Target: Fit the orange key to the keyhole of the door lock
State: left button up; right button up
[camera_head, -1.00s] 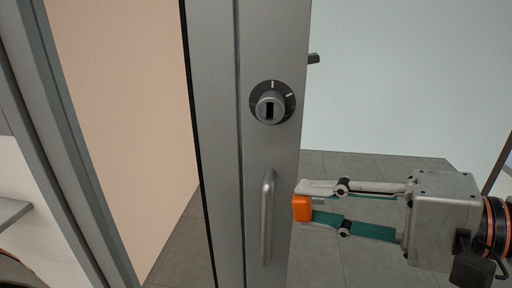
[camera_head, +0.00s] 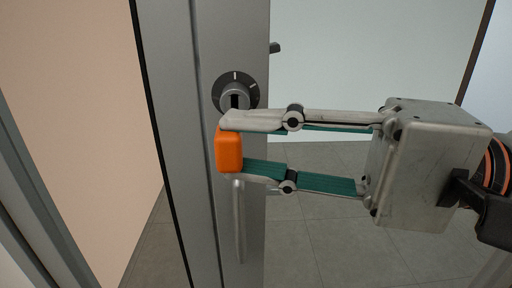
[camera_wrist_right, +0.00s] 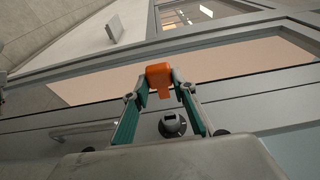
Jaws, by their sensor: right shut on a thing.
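The orange key (camera_head: 229,151) is held between the fingertips of my right gripper (camera_head: 235,148), which is shut on it. In the head view the key is just below the door lock (camera_head: 235,92), a round dark plate with a grey cylinder and a dark slot. The upper finger covers the lower edge of the lock. In the right wrist view the key (camera_wrist_right: 159,76) shows its orange head and a narrower part, with the lock (camera_wrist_right: 172,125) beyond the gripper. I cannot tell the gap between key and lock. My left gripper is not in view.
The lock sits on a grey metal door frame (camera_head: 175,130). A vertical door handle (camera_head: 238,220) is just below the key and gripper. The tiled floor (camera_head: 315,235) is clear.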

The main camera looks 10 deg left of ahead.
pick_arm(q)
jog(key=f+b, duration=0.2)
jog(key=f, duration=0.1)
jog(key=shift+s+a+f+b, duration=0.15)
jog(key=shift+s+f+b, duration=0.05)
jog(key=shift+b, duration=0.2)
pick_arm(e)
jog(key=w, duration=0.1)
jog(key=w+a, duration=0.1)
jog(key=w, duration=0.3)
jog(key=shift+w+a, duration=0.2)
jog(key=shift+a, duration=0.05)
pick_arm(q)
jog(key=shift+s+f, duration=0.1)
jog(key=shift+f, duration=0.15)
pick_arm(e)
jog(key=shift+w+f, duration=0.1)
jog(key=shift+w, duration=0.1)
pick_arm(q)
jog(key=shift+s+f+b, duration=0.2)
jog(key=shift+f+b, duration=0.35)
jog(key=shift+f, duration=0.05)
pick_arm(e)
jog(key=shift+w+a, duration=0.3)
jog(key=shift+w, duration=0.5)
